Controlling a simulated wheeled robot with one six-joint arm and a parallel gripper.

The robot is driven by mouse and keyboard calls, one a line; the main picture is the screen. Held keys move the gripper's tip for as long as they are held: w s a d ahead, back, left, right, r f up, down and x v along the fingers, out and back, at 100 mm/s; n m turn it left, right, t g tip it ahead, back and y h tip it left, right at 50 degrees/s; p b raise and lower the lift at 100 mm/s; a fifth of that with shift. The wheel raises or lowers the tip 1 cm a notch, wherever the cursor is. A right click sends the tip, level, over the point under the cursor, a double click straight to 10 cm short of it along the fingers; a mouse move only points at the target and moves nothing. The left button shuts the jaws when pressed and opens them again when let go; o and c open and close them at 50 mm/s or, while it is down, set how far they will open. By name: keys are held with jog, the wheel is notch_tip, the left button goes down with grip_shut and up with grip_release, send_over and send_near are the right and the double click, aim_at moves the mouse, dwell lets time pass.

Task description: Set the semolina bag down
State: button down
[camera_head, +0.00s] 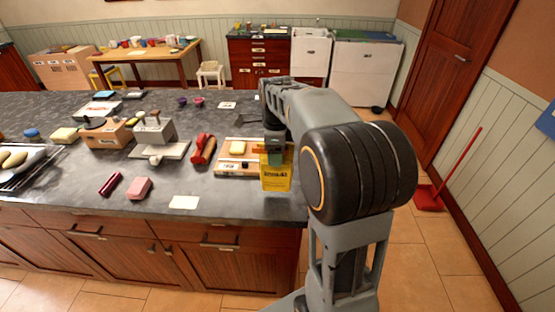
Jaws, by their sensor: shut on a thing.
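The semolina bag (276,178) is yellow with dark lettering. It hangs upright below my gripper (274,150), near the right end of the dark countertop (225,204). My gripper is shut on the bag's top, and the fingers partly hide it. The bag overlaps the right end of a wooden board in the picture. I cannot tell whether its bottom touches the counter.
The wooden board (228,168) holds a pale yellow block (237,148). Red-handled tools (203,148) lie left of it. A white card (184,202) lies near the front edge. Bare counter shows between the card and the bag.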

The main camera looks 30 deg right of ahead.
jog(key=f, duration=0.4)
jog(key=shift+w+d, duration=0.3)
jog(key=shift+f, duration=0.15)
jog(key=shift+c, duration=1)
grip_release()
